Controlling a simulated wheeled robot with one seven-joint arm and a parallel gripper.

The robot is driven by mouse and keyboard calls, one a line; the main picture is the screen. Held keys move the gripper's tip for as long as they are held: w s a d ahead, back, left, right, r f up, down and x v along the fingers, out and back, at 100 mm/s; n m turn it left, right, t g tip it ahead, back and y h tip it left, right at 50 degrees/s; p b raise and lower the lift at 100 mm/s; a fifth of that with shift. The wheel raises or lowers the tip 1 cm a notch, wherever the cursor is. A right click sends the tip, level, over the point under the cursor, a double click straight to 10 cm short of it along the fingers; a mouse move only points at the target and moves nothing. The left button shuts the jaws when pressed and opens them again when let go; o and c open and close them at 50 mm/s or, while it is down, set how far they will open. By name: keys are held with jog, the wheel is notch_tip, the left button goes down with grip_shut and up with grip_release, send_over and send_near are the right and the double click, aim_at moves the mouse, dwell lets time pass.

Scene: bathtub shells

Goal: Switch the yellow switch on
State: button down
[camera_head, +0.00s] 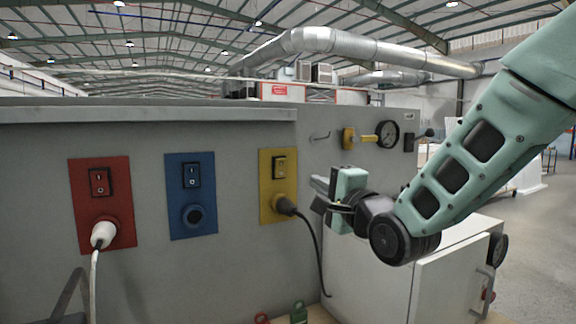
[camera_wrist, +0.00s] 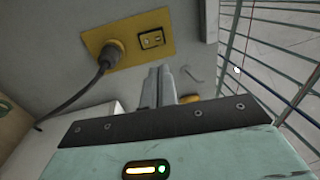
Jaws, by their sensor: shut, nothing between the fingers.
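The yellow switch plate (camera_head: 267,205) is on the grey panel, right of the blue and red ones. Its rocker switch (camera_head: 279,168) is at the top, with a black plug (camera_head: 286,207) in the socket below. In the wrist view the plate (camera_wrist: 133,24) is near the top, with the rocker (camera_wrist: 152,39) right of the plug (camera_wrist: 110,52). I cannot tell which way the rocker is tilted. My gripper (camera_head: 320,192) is right of the plate, apart from it. Its fingers (camera_wrist: 159,82) are shut and empty, pointing towards the panel in the wrist view.
A red plate (camera_head: 120,218) with a white plug (camera_head: 103,234) and a blue plate (camera_head: 178,222) are to the left. A hook, a yellow valve handle (camera_head: 348,139) and a gauge (camera_head: 387,134) are on the panel to the right. A white cabinet (camera_head: 370,265) stands below my gripper.

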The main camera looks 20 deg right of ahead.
aim_at(282, 162)
jog(key=p+x, duration=0.6)
jog(key=x, duration=0.6)
jog(key=shift+w+a+r+p, duration=0.1)
jog(key=shift+w+r+p, duration=0.1)
jog(key=shift+w+p, duration=0.15)
jog(key=shift+w+a+p, duration=0.15)
jog(key=shift+w+p, duration=0.2)
jog(key=shift+w, duration=0.25)
